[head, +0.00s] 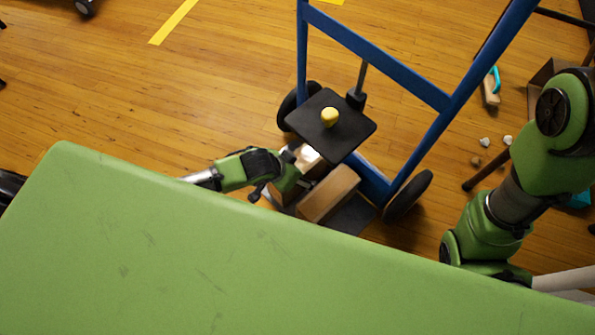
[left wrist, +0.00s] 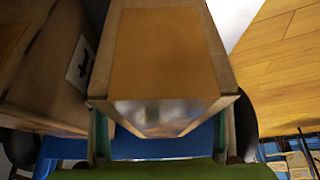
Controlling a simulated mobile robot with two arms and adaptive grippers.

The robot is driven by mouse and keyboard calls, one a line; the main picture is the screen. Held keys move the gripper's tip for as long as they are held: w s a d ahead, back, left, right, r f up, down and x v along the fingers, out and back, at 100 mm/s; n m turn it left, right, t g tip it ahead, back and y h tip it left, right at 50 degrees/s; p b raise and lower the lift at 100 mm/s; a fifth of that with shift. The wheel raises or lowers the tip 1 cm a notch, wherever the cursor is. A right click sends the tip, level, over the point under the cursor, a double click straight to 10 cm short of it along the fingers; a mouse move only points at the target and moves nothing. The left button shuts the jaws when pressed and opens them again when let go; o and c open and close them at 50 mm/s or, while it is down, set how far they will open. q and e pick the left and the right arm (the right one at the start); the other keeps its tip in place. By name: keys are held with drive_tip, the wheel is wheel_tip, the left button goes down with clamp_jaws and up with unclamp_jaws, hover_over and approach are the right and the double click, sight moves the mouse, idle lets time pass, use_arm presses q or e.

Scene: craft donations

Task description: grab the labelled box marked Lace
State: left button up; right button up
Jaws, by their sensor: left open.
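Cardboard boxes stand on the toe plate of a blue hand truck in the head view. One box (head: 328,193) is in front, and another lighter box (head: 306,157) is partly hidden behind my left gripper (head: 290,180). In the left wrist view, a box with a brown top (left wrist: 167,45) and a shiny near face lies ahead, between the open fingers of my left gripper (left wrist: 165,145). To its left, a second box (left wrist: 40,65) bears a white label (left wrist: 79,62) with a dark mark. I cannot read the word Lace on either. My right gripper is out of view.
The blue hand truck (head: 380,57) has black wheels and rises behind the boxes. Small items (head: 485,142) lie on the wooden floor at right. The floor at upper left is mostly clear.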

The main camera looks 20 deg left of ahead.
use_arm(q)
drive_tip(key=c, duration=1.6)
drive_tip(key=shift+o, duration=0.2)
drive_tip(key=shift+b, duration=0.35)
